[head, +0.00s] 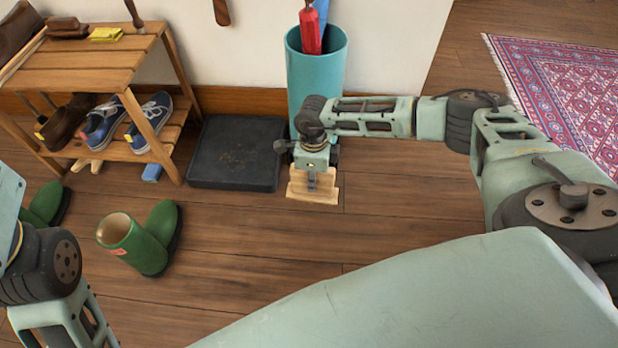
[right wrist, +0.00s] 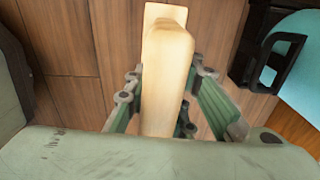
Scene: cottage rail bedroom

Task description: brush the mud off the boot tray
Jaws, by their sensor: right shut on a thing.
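The black boot tray (head: 225,168) lies flat on the floor beside the shoe rack, with faint brown mud marks near its middle. My right gripper (head: 314,174) is just right of the tray. It is shut on a pale wooden brush (head: 318,196), held by its block. The right wrist view shows the brush (right wrist: 165,75) between the two fingers of the gripper (right wrist: 162,98). The bristles are hidden, and I cannot tell whether the brush touches the floor. My left arm shows at the left edge, but its gripper is out of view.
A teal umbrella stand (head: 306,85) stands right behind the right gripper. A wooden shoe rack (head: 85,78) with shoes stands left of the tray. A patterned rug (head: 560,90) lies at right. Floor in front of the tray is clear.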

